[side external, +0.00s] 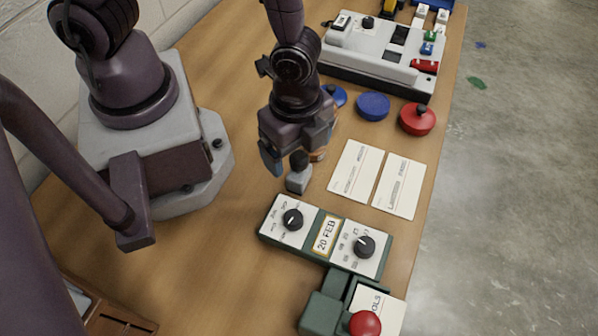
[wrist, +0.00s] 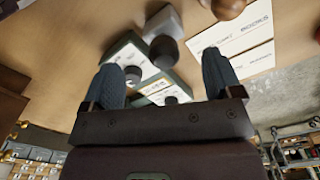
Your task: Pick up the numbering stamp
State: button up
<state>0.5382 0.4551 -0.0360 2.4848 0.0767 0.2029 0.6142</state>
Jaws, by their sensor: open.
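A small grey block with a round black knob on top looks like the numbering stamp (side external: 298,181). It stands upright on the wooden table. In the wrist view the stamp (wrist: 164,26) is at the top centre, with its knob just beyond and between the two fingertips. My gripper (side external: 294,150) is open and points down, right by the stamp's knob in the side view. I cannot tell whether a finger touches it. In the wrist view my gripper (wrist: 162,70) has nothing between its fingers. A brown rounded handle (wrist: 228,7) shows at the wrist view's top; an orange-brown item behind my gripper is mostly hidden.
A green box with two dials and "20 FEB" (side external: 325,236) lies in front. A green press with a red knob (side external: 365,324) is nearer. Two cards (side external: 400,186) lie to the right. Blue (side external: 373,106) and red (side external: 417,120) round pads and a grey machine (side external: 370,58) stand behind.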

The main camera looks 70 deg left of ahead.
aim_at(299, 167)
jog(key=shift+w+f, duration=0.15)
jog(key=shift+f, duration=1.35)
jog(key=shift+w+f, duration=0.1)
jog(key=shift+f, duration=1.35)
jog(key=c, duration=0.9)
